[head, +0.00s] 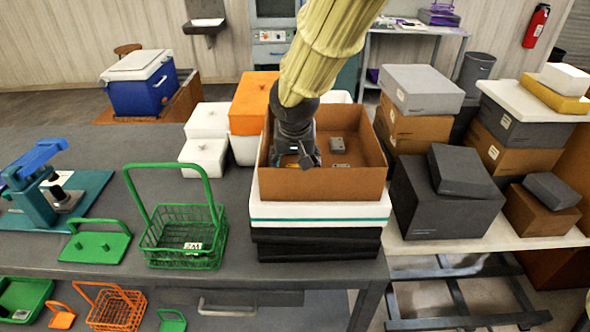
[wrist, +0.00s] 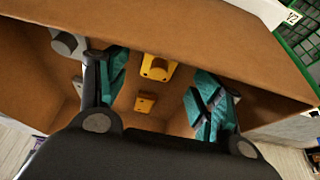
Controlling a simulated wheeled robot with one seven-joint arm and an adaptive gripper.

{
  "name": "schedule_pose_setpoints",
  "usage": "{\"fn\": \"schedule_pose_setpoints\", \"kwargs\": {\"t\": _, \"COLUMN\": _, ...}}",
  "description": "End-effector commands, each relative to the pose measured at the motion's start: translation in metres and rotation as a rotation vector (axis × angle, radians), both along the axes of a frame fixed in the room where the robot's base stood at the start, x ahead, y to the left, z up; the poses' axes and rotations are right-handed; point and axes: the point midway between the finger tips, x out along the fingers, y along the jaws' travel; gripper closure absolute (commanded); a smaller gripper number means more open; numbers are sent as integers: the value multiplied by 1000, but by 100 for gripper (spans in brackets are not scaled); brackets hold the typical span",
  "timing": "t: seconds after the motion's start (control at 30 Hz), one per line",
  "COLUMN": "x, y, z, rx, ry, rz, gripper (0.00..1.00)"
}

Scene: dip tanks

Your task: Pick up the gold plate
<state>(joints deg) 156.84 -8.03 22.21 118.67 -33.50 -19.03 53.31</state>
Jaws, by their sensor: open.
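A bright gold plate-like piece with small holes (wrist: 157,68) lies in the brown open box (head: 352,183), seen in the wrist view between and beyond my fingers. A smaller, darker gold piece (wrist: 146,102) is nearer, also between the fingers. I cannot tell for sure which one is the gold plate. My gripper (wrist: 160,88) is open, with teal pads on both fingers, and nothing is held. In the head view my gripper (head: 302,162) reaches down into the left part of the box and hides most of what lies under it.
Grey metal pieces (head: 337,145) lie in the box's right part. The box walls stand close around my gripper. The box rests on a white lid (head: 320,211) over dark crates. A green wire basket (head: 182,240) is to the left, dark boxes (head: 440,205) to the right.

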Motion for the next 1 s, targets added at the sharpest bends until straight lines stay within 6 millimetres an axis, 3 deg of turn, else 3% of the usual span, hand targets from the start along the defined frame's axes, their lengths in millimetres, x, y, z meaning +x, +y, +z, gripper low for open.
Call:
{"fn": "schedule_pose_setpoints", "kwargs": {"t": 0.3, "x": 12, "y": 0, "z": -24, "rx": -1, "ry": 0, "rz": 1, "gripper": 34}}
{"fn": "schedule_pose_setpoints", "kwargs": {"t": 0.6, "x": 14, "y": 0, "z": -27, "rx": 0, "ry": -1, "rz": 0, "gripper": 34}}
{"fn": "schedule_pose_setpoints", "kwargs": {"t": 0.93, "x": 13, "y": 0, "z": -28, "rx": 0, "ry": 1, "rz": 0, "gripper": 92}}
{"fn": "schedule_pose_setpoints", "kwargs": {"t": 1.0, "x": 13, "y": 0, "z": -27, "rx": 0, "ry": 0, "rz": 0, "gripper": 92}}
